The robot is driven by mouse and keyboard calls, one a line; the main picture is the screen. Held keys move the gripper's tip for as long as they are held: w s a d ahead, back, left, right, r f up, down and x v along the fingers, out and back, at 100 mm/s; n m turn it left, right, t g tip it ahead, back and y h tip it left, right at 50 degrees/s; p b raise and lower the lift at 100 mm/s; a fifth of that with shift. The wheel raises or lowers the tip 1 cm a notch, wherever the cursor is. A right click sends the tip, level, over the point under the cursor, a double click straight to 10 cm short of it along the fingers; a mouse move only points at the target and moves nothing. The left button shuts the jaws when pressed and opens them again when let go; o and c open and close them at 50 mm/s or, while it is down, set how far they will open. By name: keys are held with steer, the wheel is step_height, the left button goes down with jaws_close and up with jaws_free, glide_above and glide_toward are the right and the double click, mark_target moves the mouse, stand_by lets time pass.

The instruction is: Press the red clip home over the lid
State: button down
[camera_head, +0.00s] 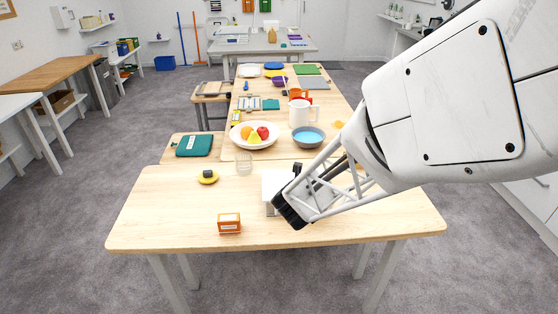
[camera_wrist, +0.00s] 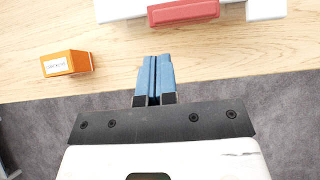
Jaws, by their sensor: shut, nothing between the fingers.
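The red clip (camera_wrist: 183,12) shows at the top edge of the wrist view, a long red bar cut off by the frame. It lies across a white container or lid (camera_wrist: 120,9), and a separate-looking white part (camera_wrist: 266,10) shows to its right. In the head view a white box-like thing (camera_head: 274,183) stands on the near table, partly behind my gripper; the red clip is hidden there. My gripper (camera_wrist: 155,60) has blue fingers pressed together with nothing between them. Its tips appear below the clip in the wrist view, apart from it in the picture. I cannot tell how far the clip is seated.
An orange labelled box (camera_head: 229,222) stands near the table's front edge; it also shows in the wrist view (camera_wrist: 66,63). A yellow-and-black round item (camera_head: 207,177) and a clear glass (camera_head: 244,166) lie farther back. The near table's left part (camera_head: 155,215) is clear.

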steer(key=s+f+v, duration=0.1)
steer(key=v, duration=0.9)
steer(key=shift+s+f, duration=0.25)
steer(key=shift+s, duration=0.05)
stand_by(0.4)
